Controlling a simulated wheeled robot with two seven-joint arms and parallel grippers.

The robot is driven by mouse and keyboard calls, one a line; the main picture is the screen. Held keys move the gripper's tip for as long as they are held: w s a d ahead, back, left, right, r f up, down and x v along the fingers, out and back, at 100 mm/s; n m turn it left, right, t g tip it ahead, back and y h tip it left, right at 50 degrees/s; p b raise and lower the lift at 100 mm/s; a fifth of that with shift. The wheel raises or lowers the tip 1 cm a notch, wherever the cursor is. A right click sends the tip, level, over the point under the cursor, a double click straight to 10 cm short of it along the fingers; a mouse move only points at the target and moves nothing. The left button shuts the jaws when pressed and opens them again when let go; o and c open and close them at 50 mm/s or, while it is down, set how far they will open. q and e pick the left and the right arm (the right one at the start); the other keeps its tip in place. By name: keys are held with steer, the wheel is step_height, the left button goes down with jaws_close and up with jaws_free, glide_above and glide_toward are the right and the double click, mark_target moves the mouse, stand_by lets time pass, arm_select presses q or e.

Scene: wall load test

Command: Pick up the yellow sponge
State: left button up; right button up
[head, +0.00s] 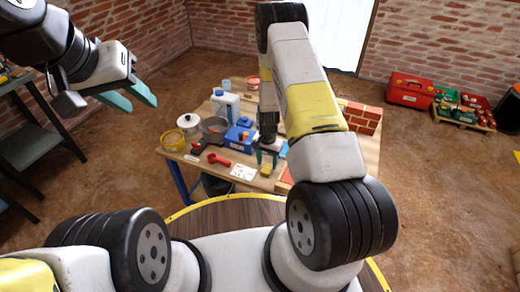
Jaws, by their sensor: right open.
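The yellow sponge (265,170) appears as a small yellow block near the front edge of the wooden table. My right gripper (267,162) points down just over it, with its teal fingers apart. I cannot tell whether the fingers touch the sponge or only hang above it; part of the sponge may be hidden by them. My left gripper (143,106) is in the air at the upper left, away from the table, with its teal fingers apart and nothing between them.
The table (208,174) also holds a blue box (240,138), a grey pot (214,128), a white jar (188,123), a red tool (218,159) and a white card (243,173). Red bricks (362,117) stand to the right, partly behind my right arm. A red toolbox (411,90) is farther off.

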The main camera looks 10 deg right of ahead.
mark_target(267, 167)
step_height(267, 167, down, 4)
steer(key=shift+r, duration=0.15)
jaws_close()
steer(key=shift+r, duration=0.15)
